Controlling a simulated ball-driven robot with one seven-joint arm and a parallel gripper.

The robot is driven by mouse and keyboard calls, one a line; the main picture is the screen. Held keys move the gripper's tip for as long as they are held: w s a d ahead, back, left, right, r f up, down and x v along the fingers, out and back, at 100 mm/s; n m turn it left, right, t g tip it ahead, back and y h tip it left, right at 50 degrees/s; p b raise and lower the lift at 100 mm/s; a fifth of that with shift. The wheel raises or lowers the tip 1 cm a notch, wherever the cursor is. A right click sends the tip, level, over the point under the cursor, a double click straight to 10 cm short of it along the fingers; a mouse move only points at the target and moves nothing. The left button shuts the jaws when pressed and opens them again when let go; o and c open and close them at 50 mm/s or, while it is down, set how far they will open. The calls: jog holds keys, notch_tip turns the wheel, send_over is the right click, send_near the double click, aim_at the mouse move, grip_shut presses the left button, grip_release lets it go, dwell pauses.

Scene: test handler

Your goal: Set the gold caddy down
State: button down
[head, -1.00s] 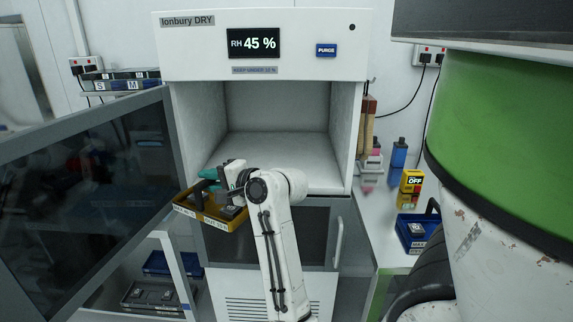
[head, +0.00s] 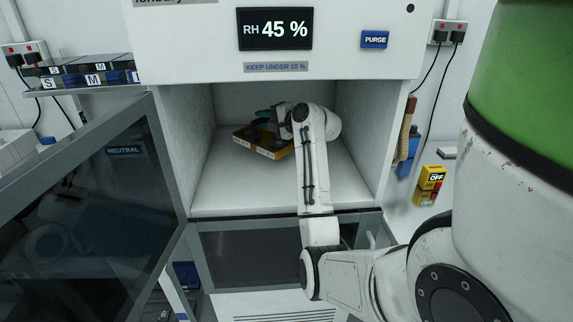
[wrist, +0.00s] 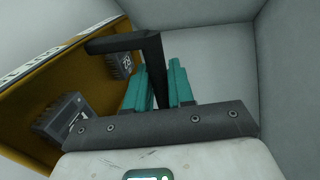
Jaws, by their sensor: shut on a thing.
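The gold caddy (head: 276,152) is inside the open dry cabinet (head: 222,190), toward the back left of its floor. It carries pale labels on its front and a black handle (wrist: 151,62). My gripper (head: 264,116) is above the caddy, and its teal fingers (wrist: 160,84) are shut on the handle. In the wrist view the caddy (wrist: 80,65) hangs at the left with grey blocks inside, and it looks tilted in that picture. I cannot tell whether its underside touches the cabinet floor.
The cabinet door (head: 95,190) stands open at the left. The cabinet floor is clear around the caddy, with walls close at the left and back. A display (head: 275,30) above reads RH 45 %.

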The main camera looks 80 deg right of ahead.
jog(key=shift+s+d+r, duration=0.15)
jog(key=shift+d, duration=0.4)
jog(key=shift+s, duration=0.15)
jog(key=shift+s+a+f+p, duration=0.65)
jog(key=shift+s+a, duration=1.15)
jog(key=shift+a, duration=0.5)
jog(key=shift+s+a+f+p, duration=0.55)
jog(key=shift+s+a+p, duration=0.2)
jog(key=shift+s+a, duration=1.3)
jog(key=shift+s+a+f+p, duration=0.65)
jog(key=shift+s+a, duration=0.85)
jog(key=shift+a, duration=1.05)
jog(key=c, duration=1)
grip_release()
jog(key=shift+f, duration=0.1)
jog(key=b+v, duration=0.1)
jog(key=v, duration=1.1)
